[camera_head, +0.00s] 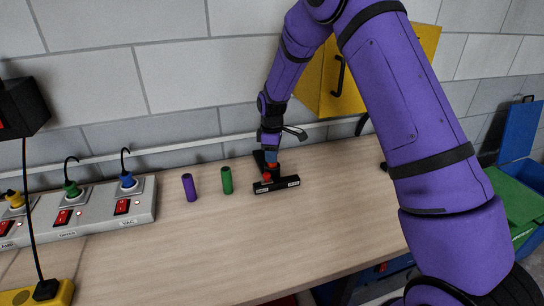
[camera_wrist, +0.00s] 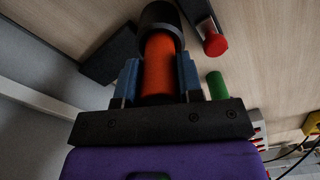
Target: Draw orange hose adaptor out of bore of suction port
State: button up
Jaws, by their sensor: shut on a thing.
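The orange hose adaptor (camera_head: 271,165) is a smooth cylinder held between the blue fingers of my gripper (camera_head: 270,158). In the wrist view, the adaptor (camera_wrist: 158,68) stands between the fingertips of my gripper (camera_wrist: 158,78), one finger on each side. My gripper is shut on it. Its far end meets the black round collar of the suction port (camera_wrist: 162,16) and appears to sit within the mouth; how deep is hidden.
A red knob (camera_wrist: 215,46) on a black bar is close to the right finger. A green cylinder (camera_head: 227,181) and a purple cylinder (camera_head: 189,187) stand left of the fixture. A switched socket strip (camera_head: 90,212) lies further left. The bench front (camera_head: 310,230) is clear.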

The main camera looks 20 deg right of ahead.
jog(key=shift+r, duration=2.05)
jog(key=shift+r, duration=1.5)
